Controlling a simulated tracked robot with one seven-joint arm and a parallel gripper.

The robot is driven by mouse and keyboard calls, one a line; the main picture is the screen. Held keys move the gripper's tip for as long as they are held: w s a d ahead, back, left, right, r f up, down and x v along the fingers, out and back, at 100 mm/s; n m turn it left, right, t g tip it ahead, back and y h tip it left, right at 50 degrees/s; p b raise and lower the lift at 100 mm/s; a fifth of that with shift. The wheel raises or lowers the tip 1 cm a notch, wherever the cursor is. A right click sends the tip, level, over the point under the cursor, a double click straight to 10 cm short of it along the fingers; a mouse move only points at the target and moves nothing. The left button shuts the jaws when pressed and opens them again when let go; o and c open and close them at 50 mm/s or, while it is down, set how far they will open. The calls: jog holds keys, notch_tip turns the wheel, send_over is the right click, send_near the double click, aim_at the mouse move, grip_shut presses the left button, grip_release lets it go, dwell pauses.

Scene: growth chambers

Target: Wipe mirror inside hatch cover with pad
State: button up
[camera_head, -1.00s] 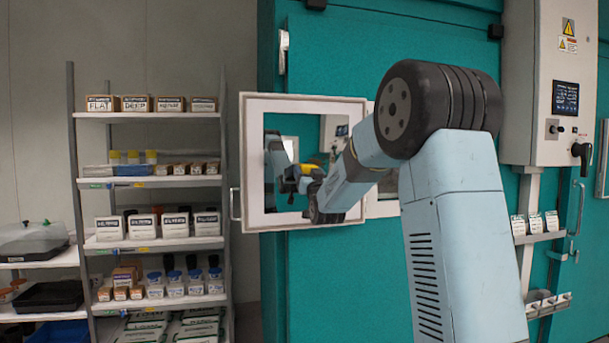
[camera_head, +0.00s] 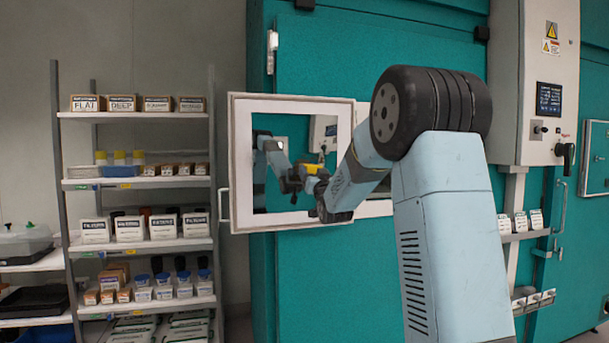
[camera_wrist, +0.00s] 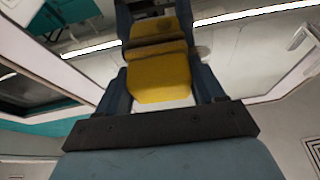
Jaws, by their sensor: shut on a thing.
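The hatch cover (camera_head: 240,165) is open, a white square frame around a mirror (camera_head: 285,132). The mirror shows a reflection of my arm on its left side. My gripper (camera_head: 318,176) is in front of the mirror's lower right part. It is shut on a yellow pad (camera_head: 311,169). In the wrist view the pad (camera_wrist: 162,80) sits between the two dark fingers of my gripper (camera_wrist: 158,68). A second yellow part above the seam looks like its reflection, so the pad appears at or very near the glass. Firm contact cannot be told.
A shelf rack (camera_head: 140,182) with boxes and bottles stands left of the cover. The teal chamber wall (camera_head: 370,40) is behind it. A control box (camera_head: 535,90) with a dark handle is on the right.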

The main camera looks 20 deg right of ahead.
aim_at(325, 163)
jog(key=shift+w+d, duration=0.1)
jog(key=shift+d, duration=2.7)
jog(key=shift+w, duration=0.1)
jog(key=shift+s+a, duration=0.15)
jog(key=shift+a, duration=2.65)
jog(key=shift+s+a, duration=0.1)
jog(key=shift+a, duration=2.65)
jog(key=shift+r, duration=0.65)
jog(key=shift+w+d, duration=0.15)
jog(key=shift+d, duration=2.65)
jog(key=shift+w+d, duration=0.15)
jog(key=shift+d, duration=2.6)
jog(key=shift+a, duration=0.15)
